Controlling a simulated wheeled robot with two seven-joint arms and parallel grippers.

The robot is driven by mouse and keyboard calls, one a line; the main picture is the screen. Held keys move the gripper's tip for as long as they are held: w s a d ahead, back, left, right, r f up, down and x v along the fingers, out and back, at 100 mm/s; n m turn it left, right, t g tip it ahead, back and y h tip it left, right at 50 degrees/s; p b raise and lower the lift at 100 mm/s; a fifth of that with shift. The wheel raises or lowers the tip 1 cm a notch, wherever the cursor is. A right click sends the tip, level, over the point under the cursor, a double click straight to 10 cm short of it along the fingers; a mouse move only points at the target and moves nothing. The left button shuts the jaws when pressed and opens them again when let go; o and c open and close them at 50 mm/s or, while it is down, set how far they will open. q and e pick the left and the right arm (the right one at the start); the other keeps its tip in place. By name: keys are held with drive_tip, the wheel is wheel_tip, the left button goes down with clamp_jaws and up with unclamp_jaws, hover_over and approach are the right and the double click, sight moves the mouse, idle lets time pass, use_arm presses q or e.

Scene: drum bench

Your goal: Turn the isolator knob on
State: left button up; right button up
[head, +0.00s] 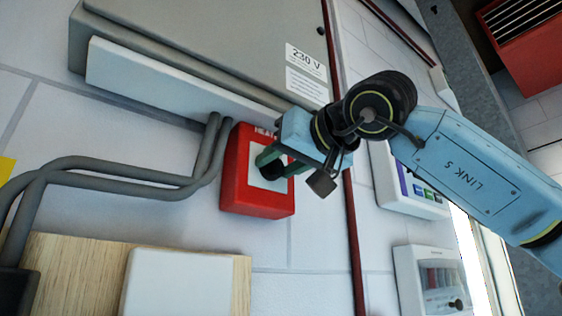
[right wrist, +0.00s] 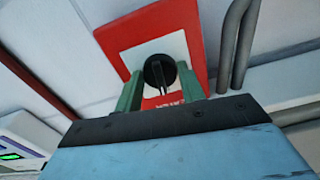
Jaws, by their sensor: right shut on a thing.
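The isolator is a red box (head: 237,170) with a white face plate, fixed to the wall below the grey cabinet. It also shows in the right wrist view (right wrist: 126,38). Its round black knob (head: 272,170) is partly hidden by my fingers in the head view. In the right wrist view the knob (right wrist: 158,70) shows its face and a narrow grip bar. My right gripper (head: 277,162) is at the front of the box, its green fingers on either side of the knob and shut on it. The fingers also show in the right wrist view (right wrist: 161,88). My left gripper is not in view.
A grey cabinet (head: 210,45) marked 230 V overhangs the isolator. Grey conduits (head: 120,176) run along its left side. A wooden board with a white plate (head: 180,285) is below left. A panel with a small display (head: 412,190) and another unit (head: 430,278) are right.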

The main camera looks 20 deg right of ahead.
drive_tip(key=m, duration=1.2)
drive_tip(key=shift+b, duration=0.3)
drive_tip(key=shift+m, duration=2.1)
drive_tip(key=o, duration=1)
drive_tip(key=shift+s+b, duration=0.15)
drive_tip(key=shift+b, duration=0.15)
